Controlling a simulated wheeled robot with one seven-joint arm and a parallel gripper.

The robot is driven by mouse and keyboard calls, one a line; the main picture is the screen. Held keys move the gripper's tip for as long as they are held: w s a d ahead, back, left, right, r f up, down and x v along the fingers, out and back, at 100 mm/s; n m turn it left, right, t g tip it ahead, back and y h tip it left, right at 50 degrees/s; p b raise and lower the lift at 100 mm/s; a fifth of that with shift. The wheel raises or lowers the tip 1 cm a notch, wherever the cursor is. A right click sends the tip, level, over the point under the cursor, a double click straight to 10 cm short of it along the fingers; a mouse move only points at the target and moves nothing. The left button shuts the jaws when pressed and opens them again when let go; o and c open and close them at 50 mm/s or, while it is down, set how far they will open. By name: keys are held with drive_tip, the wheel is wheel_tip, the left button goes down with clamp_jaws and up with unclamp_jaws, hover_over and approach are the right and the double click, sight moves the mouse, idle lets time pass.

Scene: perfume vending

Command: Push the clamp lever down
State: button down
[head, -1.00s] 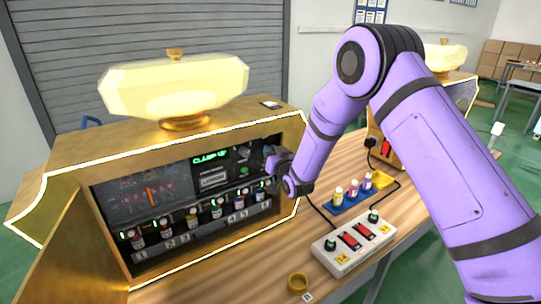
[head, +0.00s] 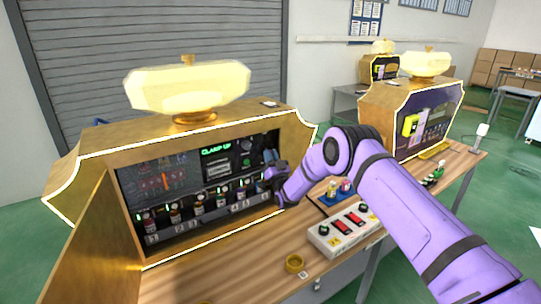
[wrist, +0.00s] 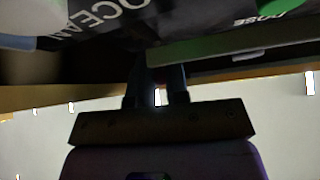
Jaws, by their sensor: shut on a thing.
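The gold perfume machine (head: 95,150) stands on the wooden table with its front open. Its green screen text (head: 216,149) reads "CLAMP UP". My gripper (head: 272,172) reaches into the right side of the opening, below and to the right of that text. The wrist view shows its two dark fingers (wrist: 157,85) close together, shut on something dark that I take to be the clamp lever. The lever itself is mostly hidden by the fingers and shadow, so its angle cannot be told.
Several small bottles (head: 197,204) stand in a numbered row inside the machine. A second gold machine (head: 385,120) stands at the back right. My arm partly hides a blue bottle tray.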

drive_tip(key=shift+f, duration=0.15)
idle(0.3)
drive_tip(key=c, duration=1.2)
unclamp_jaws()
drive_tip(key=shift+c, duration=0.2)
drive_tip(key=v, duration=1)
drive_tip(key=shift+s+f, duration=0.2)
drive_tip(key=shift+f, duration=0.2)
drive_tip(key=shift+d, duration=0.1)
